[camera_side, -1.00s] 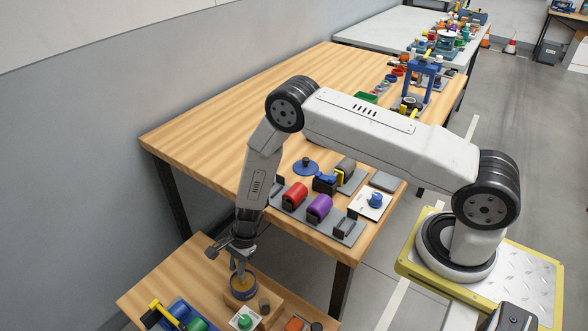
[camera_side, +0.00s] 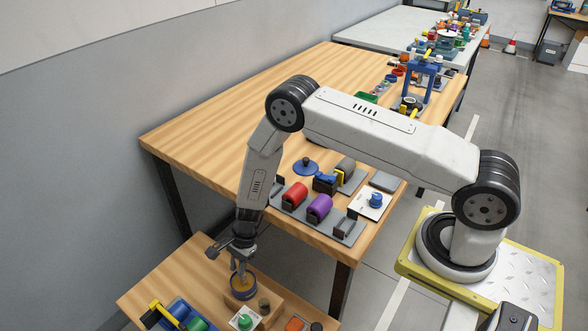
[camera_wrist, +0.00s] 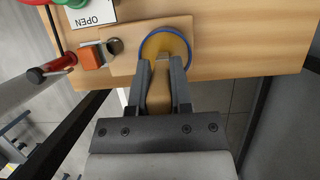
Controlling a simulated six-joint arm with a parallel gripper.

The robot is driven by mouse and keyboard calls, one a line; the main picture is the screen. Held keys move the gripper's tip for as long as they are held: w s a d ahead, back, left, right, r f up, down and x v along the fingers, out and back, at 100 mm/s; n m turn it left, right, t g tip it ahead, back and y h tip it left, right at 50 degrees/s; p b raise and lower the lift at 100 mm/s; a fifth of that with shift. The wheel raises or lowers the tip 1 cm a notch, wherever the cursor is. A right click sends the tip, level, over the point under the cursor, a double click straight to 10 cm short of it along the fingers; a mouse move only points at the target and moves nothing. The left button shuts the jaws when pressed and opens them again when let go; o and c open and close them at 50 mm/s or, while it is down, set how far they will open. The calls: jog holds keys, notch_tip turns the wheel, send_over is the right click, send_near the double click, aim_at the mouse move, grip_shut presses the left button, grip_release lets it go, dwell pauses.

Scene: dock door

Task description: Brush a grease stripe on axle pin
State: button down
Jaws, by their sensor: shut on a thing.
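My gripper (camera_side: 239,266) points down over the lower wooden bench at the front. In the wrist view my gripper (camera_wrist: 161,68) is shut on a tan brush handle (camera_wrist: 159,100). The brush's far end reaches over the grease pot (camera_wrist: 178,40), a round blue-rimmed pot with yellow-brown contents. In the side view the pot (camera_side: 244,294) is right under my fingertips; the bristles are hidden, so I cannot tell how deep they sit. A short dark cylinder (camera_wrist: 115,46) stands beside the pot, also in the side view (camera_side: 264,305). I cannot tell if it is the axle pin.
A white card marked OPEN (camera_wrist: 92,12) and an orange block (camera_wrist: 92,56) lie near the pot. A blue tray (camera_side: 180,312) with coloured parts is at front left.

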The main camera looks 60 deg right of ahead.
jog(key=shift+r, duration=3.45)
jog(key=shift+w, duration=0.1)
jog(key=shift+r+n, duration=0.6)
jog(key=shift+r, duration=0.1)
jog(key=s+d+r+n+g+h, duration=0.25)
jog(key=d+r+n, duration=0.35)
jog(key=r+n, duration=0.3)
jog(key=s+d+r+n+g+h, duration=0.25)
jog(key=d+r+n, duration=0.35)
jog(key=r+n, duration=0.3)
jog(key=s+d+r+m+y, duration=0.1)
jog(key=s+d+r+m, duration=0.1)
jog(key=d, duration=0.7)
jog(key=s+d+r+m+t+y, duration=0.1)
jog(key=s+d+r+m, duration=0.2)
jog(key=d, duration=0.7)
jog(key=s+d+r+m+y, duration=0.1)
jog(key=d+m, duration=0.4)
jog(key=d, duration=0.5)
notch_tip(320, 180, up, 2)
jog(key=shift+s+r+t+y, duration=0.1)
jog(key=shift+s+t+y, duration=0.3)
jog(key=shift+s, duration=0.5)
